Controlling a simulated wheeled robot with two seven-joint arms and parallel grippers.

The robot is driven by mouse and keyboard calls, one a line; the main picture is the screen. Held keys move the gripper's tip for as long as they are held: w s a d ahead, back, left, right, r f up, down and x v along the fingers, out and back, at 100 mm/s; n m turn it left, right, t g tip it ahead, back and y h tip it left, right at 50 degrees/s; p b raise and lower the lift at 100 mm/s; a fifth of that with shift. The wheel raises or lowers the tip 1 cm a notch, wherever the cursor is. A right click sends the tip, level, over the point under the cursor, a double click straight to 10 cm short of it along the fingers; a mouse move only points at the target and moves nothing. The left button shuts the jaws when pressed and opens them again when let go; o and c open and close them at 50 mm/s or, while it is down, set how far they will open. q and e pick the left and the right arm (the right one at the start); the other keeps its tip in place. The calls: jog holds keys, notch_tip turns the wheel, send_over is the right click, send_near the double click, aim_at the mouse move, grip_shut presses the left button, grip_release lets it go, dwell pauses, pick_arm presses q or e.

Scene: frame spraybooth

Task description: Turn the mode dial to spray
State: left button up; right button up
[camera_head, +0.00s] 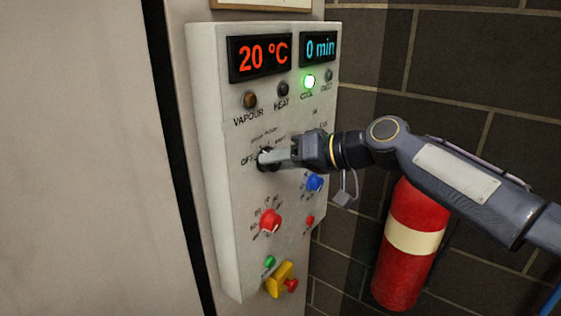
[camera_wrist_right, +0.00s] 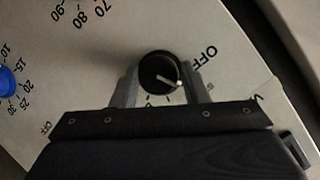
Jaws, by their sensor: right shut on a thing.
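The black mode dial (camera_head: 265,160) sits on the pale control panel (camera_head: 215,190), with an OFF label to its left. Other small labels above it are hard to read. My right gripper (camera_head: 272,157) reaches in from the right and is shut on the dial, partly hiding it. In the right wrist view, the dial (camera_wrist_right: 157,68) sits between the two fingers, one on each side. Its white pointer line points right and slightly down, a little below the OFF label. My left gripper is not in view.
A blue knob (camera_head: 314,182) and a red knob (camera_head: 270,221) are below the dial. A yellow piece with a red button (camera_head: 291,285) is at the bottom. Displays read 20 °C (camera_head: 262,57) and 0 min (camera_head: 319,48); a green lamp (camera_head: 309,82) glows. A red extinguisher (camera_head: 392,275) stands right.

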jog(key=shift+d, duration=0.1)
jog(key=o, duration=0.9)
jog(key=shift+w, duration=0.1)
jog(key=shift+o, duration=0.2)
jog(key=b+v, duration=0.2)
jog(key=v, duration=0.5)
jog(key=shift+s+d, duration=0.25)
jog(key=shift+r, duration=0.1)
